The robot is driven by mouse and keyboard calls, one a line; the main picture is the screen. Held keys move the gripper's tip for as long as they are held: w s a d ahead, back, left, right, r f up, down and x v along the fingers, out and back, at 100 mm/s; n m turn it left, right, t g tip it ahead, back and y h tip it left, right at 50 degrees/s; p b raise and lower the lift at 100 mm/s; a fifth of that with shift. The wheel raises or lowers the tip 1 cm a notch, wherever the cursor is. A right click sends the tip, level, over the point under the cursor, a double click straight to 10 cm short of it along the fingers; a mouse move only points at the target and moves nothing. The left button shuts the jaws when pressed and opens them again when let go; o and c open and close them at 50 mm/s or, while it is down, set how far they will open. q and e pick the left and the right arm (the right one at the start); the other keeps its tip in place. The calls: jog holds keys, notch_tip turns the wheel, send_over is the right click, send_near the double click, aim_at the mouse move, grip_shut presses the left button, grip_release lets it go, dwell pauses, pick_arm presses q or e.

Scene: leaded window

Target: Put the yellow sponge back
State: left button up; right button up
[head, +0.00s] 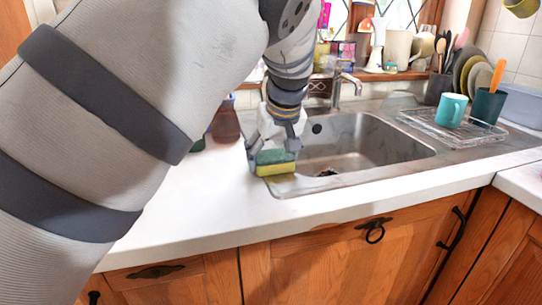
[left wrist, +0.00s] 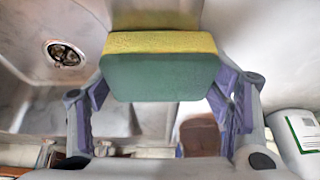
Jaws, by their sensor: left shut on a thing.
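The sponge is yellow with a green scouring side. It shows in the head view (head: 275,168) at the left front corner of the sink (head: 362,142). My left gripper (head: 274,158) is shut on it from above. In the left wrist view the sponge (left wrist: 160,70) sits between the two purple-padded fingers of the left gripper (left wrist: 162,88), green face toward the camera. I cannot tell whether its underside touches the sink rim. My right gripper is not in view.
A wire rack (head: 452,126) with a teal mug (head: 451,110) stands right of the sink. The faucet (head: 341,84) rises behind the basin. The white counter (head: 200,212) in front and left is mostly clear. A brown object (head: 226,122) stands behind my gripper.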

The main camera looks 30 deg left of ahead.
pick_arm(q)
jog(key=shift+w, duration=0.3)
jog(key=o, duration=1.2)
jog(key=shift+o, duration=0.6)
jog(key=shift+r, duration=0.1)
jog(key=v, duration=1.2)
jog(key=shift+p, duration=0.4)
